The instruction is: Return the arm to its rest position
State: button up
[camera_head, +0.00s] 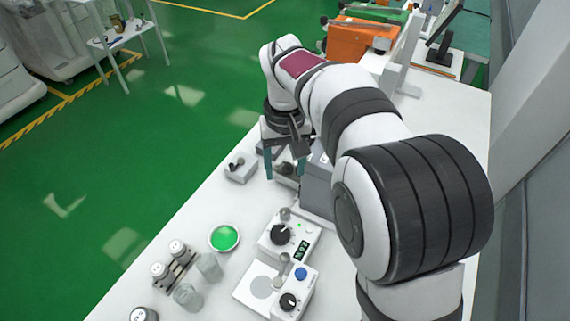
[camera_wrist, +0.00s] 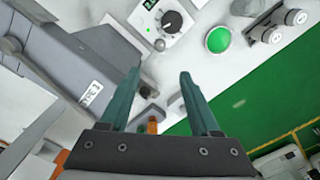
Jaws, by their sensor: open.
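My gripper (camera_head: 284,165) has two teal fingers and hangs over the white table (camera_head: 205,205), beside a grey box-shaped device (camera_head: 318,185). In the wrist view my gripper (camera_wrist: 160,90) is open, with a clear gap between the fingertips and nothing held. My white and black arm reaches from the lower right of the head view and bends down at the wrist. It hides part of the grey device and the table behind it.
A small grey block (camera_head: 240,167) sits left of my gripper. In front stand a green dish (camera_head: 224,238), a knobbed device (camera_head: 285,238), a plate device (camera_head: 290,298) and glass beakers (camera_head: 209,266). An orange box (camera_head: 350,42) is behind. Green floor lies left.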

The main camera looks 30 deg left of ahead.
jog(key=s+d+r+m, duration=0.2)
jog(key=d+r+m, duration=0.2)
jog(key=d, duration=0.7)
jog(key=s+d+f+m+y, duration=0.1)
jog(key=s+d+f+m, duration=0.2)
jog(key=s+d+m, duration=0.6)
jog(key=s+d, duration=0.7)
jog(key=s, duration=0.2)
jog(key=shift+f+y, duration=0.2)
jog(key=shift+y, duration=0.2)
dwell(4.7)
